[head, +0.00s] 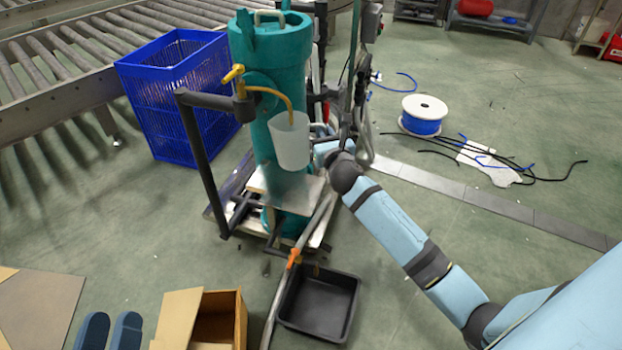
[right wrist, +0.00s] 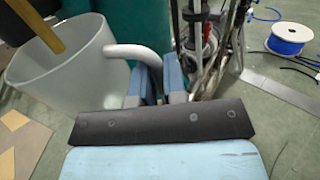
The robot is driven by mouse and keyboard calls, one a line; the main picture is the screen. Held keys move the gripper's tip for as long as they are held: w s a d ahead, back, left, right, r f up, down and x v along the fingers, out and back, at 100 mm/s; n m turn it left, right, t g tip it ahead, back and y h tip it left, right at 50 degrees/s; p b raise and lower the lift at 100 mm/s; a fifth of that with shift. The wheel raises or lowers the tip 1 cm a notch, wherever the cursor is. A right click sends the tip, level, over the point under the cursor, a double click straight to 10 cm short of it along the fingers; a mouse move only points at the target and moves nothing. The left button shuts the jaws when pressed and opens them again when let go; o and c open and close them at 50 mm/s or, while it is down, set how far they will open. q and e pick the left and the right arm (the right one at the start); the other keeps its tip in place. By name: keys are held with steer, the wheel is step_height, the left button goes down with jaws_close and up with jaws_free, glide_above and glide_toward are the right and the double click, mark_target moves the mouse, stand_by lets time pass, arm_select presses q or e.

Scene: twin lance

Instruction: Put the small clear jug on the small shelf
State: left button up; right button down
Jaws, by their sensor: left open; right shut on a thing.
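The small clear jug (head: 290,141) is a frosted, tapered vessel, upright in front of the teal cylinder (head: 284,75). My right gripper (head: 325,148) is shut on its handle from the right; the right wrist view shows the jug (right wrist: 75,75) and the blue fingers (right wrist: 158,78) around the handle. The small shelf (head: 285,188) is a pale board on the cylinder's front, below the jug. A gap shows between the jug's base and the shelf. A yellow-brown hose (head: 273,92) hangs from the tap into the jug's mouth. My left gripper (head: 108,332) is open and empty at the lower left.
A blue crate (head: 180,95) stands left of the cylinder, beside a roller conveyor (head: 60,50). A dark pipe frame (head: 203,160) rises left of the shelf. A black tray (head: 318,304) and an open cardboard box (head: 200,318) are on the floor below.

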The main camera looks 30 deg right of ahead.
step_height(320, 180, down, 8)
steer(key=b, duration=0.3)
steer(key=shift+r+b, duration=0.1)
steer(key=shift+b, duration=0.2)
arm_select(q)
step_height(320, 180, down, 6)
steer(key=g, duration=0.2)
steer(key=shift+w+d+m, duration=0.15)
steer(key=shift+d+m, duration=0.05)
steer(key=shift+m, duration=0.1)
arm_select(e)
steer(key=shift+r, duration=0.1)
arm_select(q)
steer(key=shift+f, duration=0.1)
arm_select(e)
steer(key=c, duration=1.1)
jaws_free()
steer(key=shift+c, duration=0.2)
steer(key=shift+s, duration=0.1)
steer(key=shift+s+a+p, duration=0.15)
steer(key=shift+s+p, duration=0.15)
steer(key=shift+s, duration=0.05)
arm_select(q)
step_height(320, 180, up, 4)
steer(key=shift+a+f+t+p, duration=0.15)
steer(key=shift+t+p, duration=0.45)
steer(key=shift+p, duration=0.55)
arm_select(e)
steer(key=v, duration=1.1)
